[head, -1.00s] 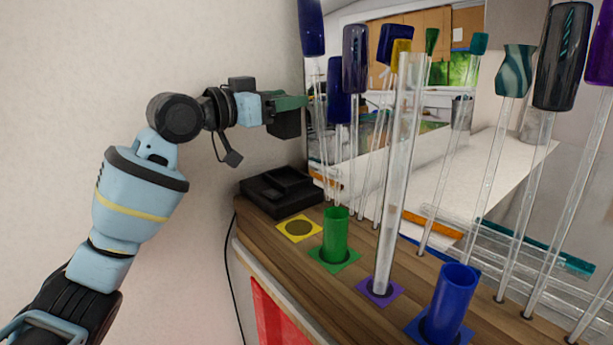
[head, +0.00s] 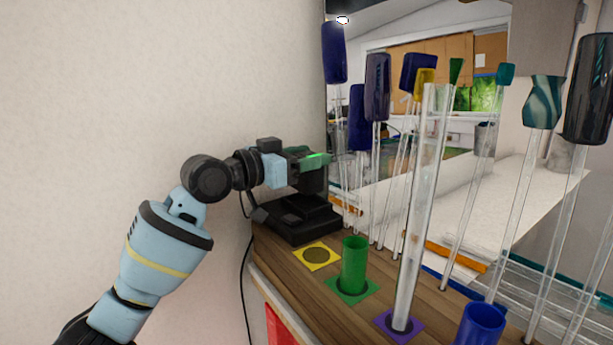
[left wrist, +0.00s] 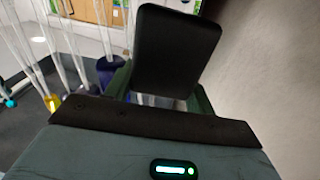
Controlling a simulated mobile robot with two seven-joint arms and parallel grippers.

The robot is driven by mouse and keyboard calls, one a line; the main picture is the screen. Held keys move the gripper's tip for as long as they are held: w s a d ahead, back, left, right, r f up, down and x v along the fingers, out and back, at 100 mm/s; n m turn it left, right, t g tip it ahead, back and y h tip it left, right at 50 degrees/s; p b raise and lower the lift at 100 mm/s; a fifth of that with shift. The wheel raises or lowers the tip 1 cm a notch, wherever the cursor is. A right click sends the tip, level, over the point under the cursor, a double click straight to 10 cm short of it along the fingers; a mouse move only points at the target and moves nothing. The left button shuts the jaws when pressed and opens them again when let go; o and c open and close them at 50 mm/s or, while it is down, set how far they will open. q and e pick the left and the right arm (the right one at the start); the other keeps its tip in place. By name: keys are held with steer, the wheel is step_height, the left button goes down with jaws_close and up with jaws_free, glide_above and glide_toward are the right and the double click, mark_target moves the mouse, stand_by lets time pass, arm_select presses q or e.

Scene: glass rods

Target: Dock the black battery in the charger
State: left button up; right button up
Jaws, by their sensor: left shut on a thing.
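The black battery (head: 314,181) is a dark block held upright in my left gripper (head: 308,160). The gripper is shut on its upper part, and the green fingers show on either side of the block. In the left wrist view the battery (left wrist: 178,50) fills the space between the fingers. The black charger (head: 288,222) sits at the wall end of the wooden shelf. The battery's lower end is over the back of the charger, very close to it. I cannot tell whether they touch. My right gripper is out of view.
A yellow square (head: 316,256), a green cup (head: 354,265) and a blue cup (head: 480,328) line the shelf (head: 300,281). A tall glass rod (head: 418,210) stands on a purple square (head: 398,327). Several colour-topped rods stand close right of the gripper. The wall is on the left.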

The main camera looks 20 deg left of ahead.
mark_target(306, 175)
arm_select(q)
steer(key=shift+f, duration=1.75)
steer(key=shift+f, duration=0.2)
steer(key=o, duration=1.3)
